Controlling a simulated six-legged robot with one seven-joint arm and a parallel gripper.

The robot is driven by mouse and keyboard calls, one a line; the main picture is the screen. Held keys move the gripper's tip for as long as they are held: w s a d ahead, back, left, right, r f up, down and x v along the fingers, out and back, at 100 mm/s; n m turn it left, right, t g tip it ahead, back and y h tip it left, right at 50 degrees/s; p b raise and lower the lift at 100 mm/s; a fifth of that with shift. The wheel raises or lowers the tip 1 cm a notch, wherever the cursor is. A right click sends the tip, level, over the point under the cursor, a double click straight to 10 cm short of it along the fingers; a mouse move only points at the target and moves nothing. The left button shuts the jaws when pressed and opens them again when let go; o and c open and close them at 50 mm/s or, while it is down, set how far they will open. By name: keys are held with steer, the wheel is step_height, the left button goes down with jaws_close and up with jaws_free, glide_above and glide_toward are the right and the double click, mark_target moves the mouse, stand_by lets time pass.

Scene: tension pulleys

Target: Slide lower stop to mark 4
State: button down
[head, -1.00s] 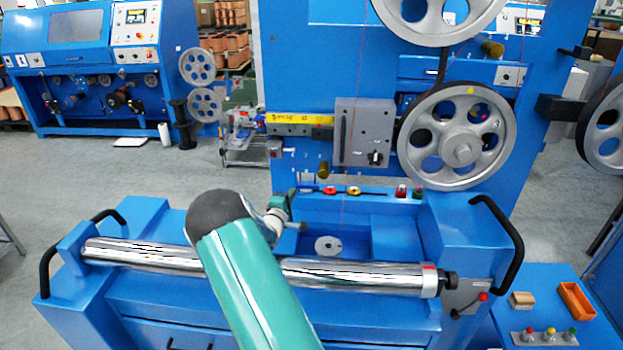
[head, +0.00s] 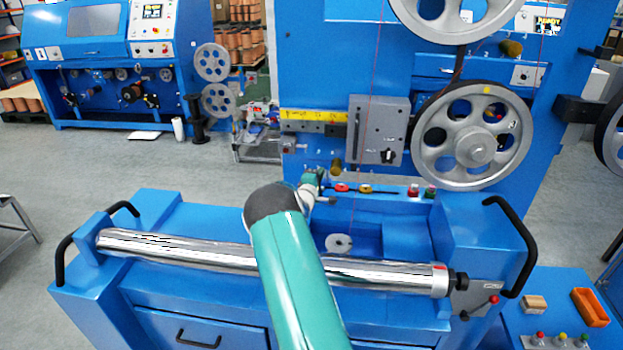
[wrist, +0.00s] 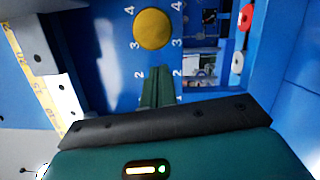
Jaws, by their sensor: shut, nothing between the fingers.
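A round brass knob (wrist: 153,28), which looks like the lower stop, sits on the blue panel between two columns of numbers. In the wrist view its centre lies between marks 3 and 4, nearer 3 at its lower edge. It also shows in the head view (head: 336,167), below the grey block. My gripper (wrist: 159,72) is shut and empty. Its fingertips are beside mark 2, below the knob in the wrist view, with a small visible gap. In the head view the wrist is left of the knob, and the fingers are too small to make out.
A yellow scale (wrist: 38,75) and the grey block (head: 379,130) lie above the knob in the head view. Red and yellow buttons (head: 342,188) stand on the ledge below. A chrome roller (head: 180,249) crosses the front. A thin red wire hangs right of the knob.

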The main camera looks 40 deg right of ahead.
mark_target(333, 173)
steer(key=shift+s+d+r, duration=0.1)
steer(key=shift+s+d, duration=0.35)
steer(key=shift+s, duration=0.05)
steer(key=s+d, duration=0.2)
steer(key=shift+s, duration=0.3)
steer(key=shift+w, duration=0.1)
steer(key=shift+a, duration=0.1)
